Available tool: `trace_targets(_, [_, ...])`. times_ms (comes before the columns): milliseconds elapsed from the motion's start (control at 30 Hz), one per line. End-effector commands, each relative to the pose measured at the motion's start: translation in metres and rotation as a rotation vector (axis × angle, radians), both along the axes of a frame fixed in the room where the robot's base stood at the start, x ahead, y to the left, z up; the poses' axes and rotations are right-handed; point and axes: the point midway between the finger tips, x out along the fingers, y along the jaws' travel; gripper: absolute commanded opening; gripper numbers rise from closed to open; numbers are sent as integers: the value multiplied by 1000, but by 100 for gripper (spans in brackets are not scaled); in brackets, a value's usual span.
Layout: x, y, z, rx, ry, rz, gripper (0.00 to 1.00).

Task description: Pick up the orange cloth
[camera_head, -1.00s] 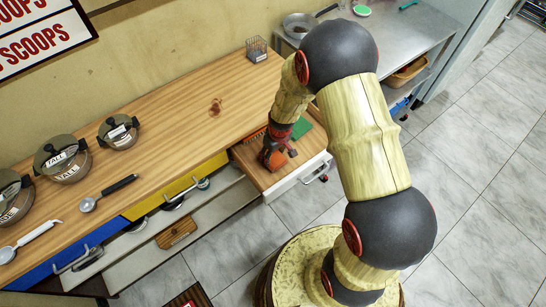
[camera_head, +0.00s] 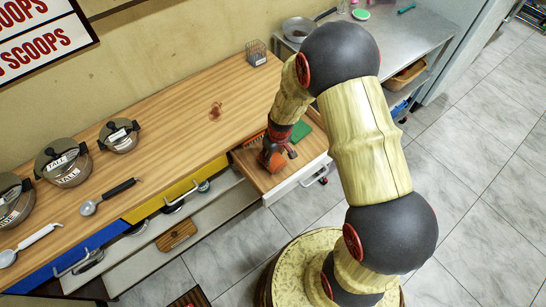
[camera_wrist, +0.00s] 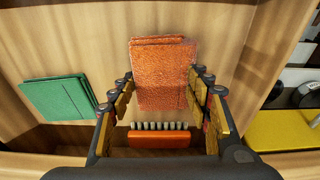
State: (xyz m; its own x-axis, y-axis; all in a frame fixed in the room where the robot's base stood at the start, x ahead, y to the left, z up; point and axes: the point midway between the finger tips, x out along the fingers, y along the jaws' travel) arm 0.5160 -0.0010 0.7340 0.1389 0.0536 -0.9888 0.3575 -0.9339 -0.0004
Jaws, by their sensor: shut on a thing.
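The orange cloth (camera_wrist: 161,75) is a folded, textured rectangle between the fingers of my gripper (camera_wrist: 162,98) in the wrist view. My gripper is shut on it, with jointed fingers along its left and right sides. In the head view the cloth (camera_head: 270,158) shows at my gripper (camera_head: 278,147), over the pulled-out drawer (camera_head: 264,185). The fingers partly cover it there, and I cannot tell whether it is clear of the drawer floor.
A green cloth (camera_wrist: 58,97) lies to the left in the drawer. An orange brush (camera_wrist: 159,138) with pale bristles lies near the drawer wall. The wooden counter (camera_head: 180,110) holds several lidded pots and ladles.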

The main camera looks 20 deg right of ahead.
Motion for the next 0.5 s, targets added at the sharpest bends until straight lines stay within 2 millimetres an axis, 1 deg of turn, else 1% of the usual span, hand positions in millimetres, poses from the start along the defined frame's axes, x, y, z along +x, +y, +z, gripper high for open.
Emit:
trace_targets(33, [1, 0, 10, 0, -2, 0, 24])
trace_targets(100, [1, 0, 23, 0, -2, 1, 24])
trace_targets(167, [-8, 0, 32, -1, -1, 1, 24])
trace_targets(400, [-52, -3, 86, -1, -4, 1, 24])
trace_targets(500, [-77, -3, 93, 0, -1, 1, 24])
